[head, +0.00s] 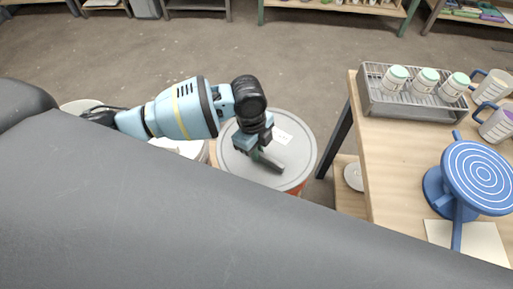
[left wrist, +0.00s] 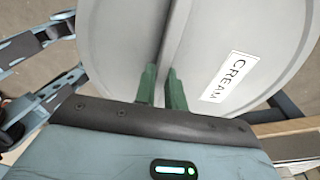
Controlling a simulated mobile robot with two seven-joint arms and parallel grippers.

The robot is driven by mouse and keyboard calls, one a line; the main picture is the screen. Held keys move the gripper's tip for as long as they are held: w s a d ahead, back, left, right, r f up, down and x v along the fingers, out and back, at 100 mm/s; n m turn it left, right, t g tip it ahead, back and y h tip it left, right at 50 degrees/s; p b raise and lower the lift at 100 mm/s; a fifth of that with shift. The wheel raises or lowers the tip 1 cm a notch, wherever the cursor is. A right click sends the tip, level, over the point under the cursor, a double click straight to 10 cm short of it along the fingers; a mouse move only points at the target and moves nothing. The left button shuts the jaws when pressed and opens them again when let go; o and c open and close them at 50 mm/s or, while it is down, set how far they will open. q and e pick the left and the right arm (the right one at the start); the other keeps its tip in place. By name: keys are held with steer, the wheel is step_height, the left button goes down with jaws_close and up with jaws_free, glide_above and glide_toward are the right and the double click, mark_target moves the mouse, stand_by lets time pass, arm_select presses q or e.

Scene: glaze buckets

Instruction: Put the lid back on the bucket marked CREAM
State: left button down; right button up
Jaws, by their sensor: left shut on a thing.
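A round grey lid (head: 298,158) with a white label shows below my left gripper in the head view. In the left wrist view the label on the lid (left wrist: 205,40) reads CREAM. A raised bar (left wrist: 172,35) crosses the lid's middle. My left gripper (head: 262,160) is shut on this bar, and its green fingers (left wrist: 161,86) stand on either side of it. An orange-brown bucket (head: 298,189) shows below the lid's lower right edge. I cannot tell whether the lid rests on its rim or hangs just above it. My right gripper is not in view.
A pale bucket (head: 192,150) is partly hidden behind my left arm. A wooden table (head: 400,160) stands close on the right, with a grey rack (head: 372,100) of jars, mugs and a blue turntable (head: 478,178). Open floor lies beyond the buckets.

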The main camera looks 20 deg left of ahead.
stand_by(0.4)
arm_select(q)
steer(key=c, duration=1.4)
jaws_free()
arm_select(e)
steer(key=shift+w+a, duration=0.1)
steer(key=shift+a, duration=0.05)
arm_select(q)
steer(key=shift+o, duration=0.4)
steer(key=o, duration=0.4)
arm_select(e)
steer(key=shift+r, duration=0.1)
arm_select(q)
steer(key=shift+r, duration=0.35)
steer(key=shift+r+p, duration=1.2)
steer(key=shift+r, duration=1.95)
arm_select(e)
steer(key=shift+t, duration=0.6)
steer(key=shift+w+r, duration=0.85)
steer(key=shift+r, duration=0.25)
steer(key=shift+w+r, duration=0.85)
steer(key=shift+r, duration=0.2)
